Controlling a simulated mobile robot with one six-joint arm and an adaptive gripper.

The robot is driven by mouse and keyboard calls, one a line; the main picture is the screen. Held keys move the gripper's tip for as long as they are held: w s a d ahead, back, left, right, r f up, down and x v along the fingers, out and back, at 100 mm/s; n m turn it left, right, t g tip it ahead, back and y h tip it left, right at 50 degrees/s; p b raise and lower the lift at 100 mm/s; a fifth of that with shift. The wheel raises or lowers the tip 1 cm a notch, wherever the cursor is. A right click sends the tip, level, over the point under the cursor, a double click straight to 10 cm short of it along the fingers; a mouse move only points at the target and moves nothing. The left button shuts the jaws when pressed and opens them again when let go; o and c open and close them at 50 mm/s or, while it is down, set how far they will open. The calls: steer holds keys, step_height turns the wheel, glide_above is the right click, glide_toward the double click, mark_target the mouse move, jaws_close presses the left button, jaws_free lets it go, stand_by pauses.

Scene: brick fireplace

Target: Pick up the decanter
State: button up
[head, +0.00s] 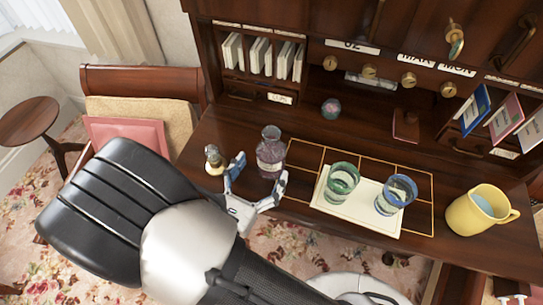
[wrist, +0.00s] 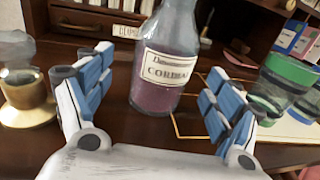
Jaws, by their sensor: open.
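The decanter (head: 270,152) is a glass bottle with purple liquid and a label, upright on the dark wooden desk. In the wrist view the decanter (wrist: 165,62) stands just beyond and between my fingers, its label reading "CORDIAL". My gripper (head: 256,184) is open and empty, in front of the decanter at the desk's front edge. In the wrist view my gripper (wrist: 150,100) has its blue-padded fingers spread to either side of the decanter's lower part.
A small brass-based item (head: 213,158) stands close left of the decanter. To the right, a green glass (head: 342,180) and a blue glass (head: 396,193) stand on a cream tray (head: 355,222). A yellow jug (head: 478,211) is farther right. The desk behind the decanter is mostly clear.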

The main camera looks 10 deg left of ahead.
steer(key=x, duration=0.2)
steer(key=b+x, duration=0.1)
steer(key=x, duration=0.2)
steer(key=shift+d+f, duration=0.15)
steer(key=shift+f, duration=0.1)
steer(key=shift+c, duration=0.3)
steer(key=c, duration=1.7)
steer(key=shift+o, duration=0.2)
steer(key=shift+r, duration=0.1)
